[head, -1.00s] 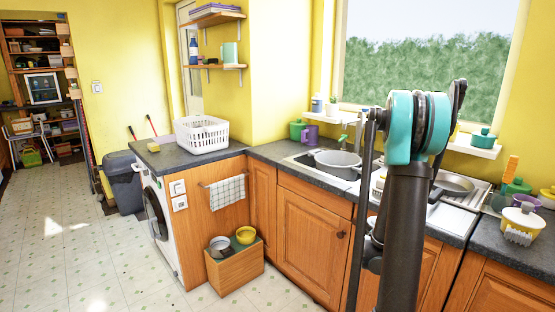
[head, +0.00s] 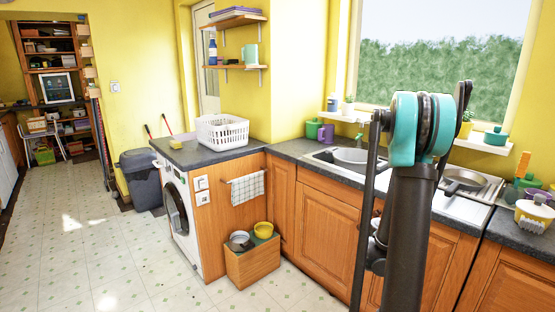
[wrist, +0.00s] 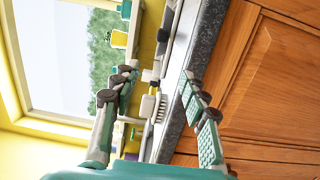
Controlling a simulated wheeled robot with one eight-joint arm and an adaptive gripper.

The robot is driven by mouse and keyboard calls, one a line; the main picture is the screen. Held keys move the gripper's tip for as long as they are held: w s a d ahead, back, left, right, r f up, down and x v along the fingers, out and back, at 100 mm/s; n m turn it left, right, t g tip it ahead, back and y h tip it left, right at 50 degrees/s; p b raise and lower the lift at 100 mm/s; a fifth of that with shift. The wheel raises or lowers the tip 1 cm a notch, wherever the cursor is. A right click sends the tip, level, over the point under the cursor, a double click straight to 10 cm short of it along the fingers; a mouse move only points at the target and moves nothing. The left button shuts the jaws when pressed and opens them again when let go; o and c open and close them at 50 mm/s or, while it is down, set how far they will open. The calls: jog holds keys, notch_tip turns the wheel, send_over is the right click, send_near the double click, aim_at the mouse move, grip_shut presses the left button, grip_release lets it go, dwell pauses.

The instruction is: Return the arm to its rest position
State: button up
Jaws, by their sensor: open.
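My arm (head: 408,190) stands upright at the right of the head view, in front of the sink counter, with a teal joint at its top. My gripper (wrist: 155,88) shows in the wrist view with its two fingers spread wide apart. It is open, and nothing is between the fingertips. The view is turned sideways, with the window at the left and the wooden cabinet fronts at the right. My gripper's fingers do not show clearly in the head view.
A dark counter (head: 290,150) with a sink and pan (head: 465,180) runs behind my arm. A white basket (head: 222,132) stands on the counter over the washing machine (head: 180,215). A wooden box (head: 252,262) with bowls sits on the floor. Tiled floor (head: 90,240) is clear at left.

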jog(key=s+a+f+m+g+y, duration=0.2)
jog(key=s+a+f+y, duration=0.2)
jog(key=s+a, duration=0.4)
jog(key=s+a+f+m+g+y, duration=0.2)
jog(key=s+a+f+y, duration=0.2)
jog(key=s+a, duration=0.4)
jog(key=s+a+f+m+g+y, duration=0.1)
jog(key=s+a+f+y, duration=0.3)
jog(key=a, duration=1.1)
jog(key=s+m+y, duration=0.1)
jog(key=s+y, duration=0.1)
jog(key=s, duration=0.1)
jog(key=shift+s+a+f+m+g+y, duration=0.2)
jog(key=shift+s+f+m+g+y, duration=0.1)
jog(key=shift+s+m+g, duration=0.1)
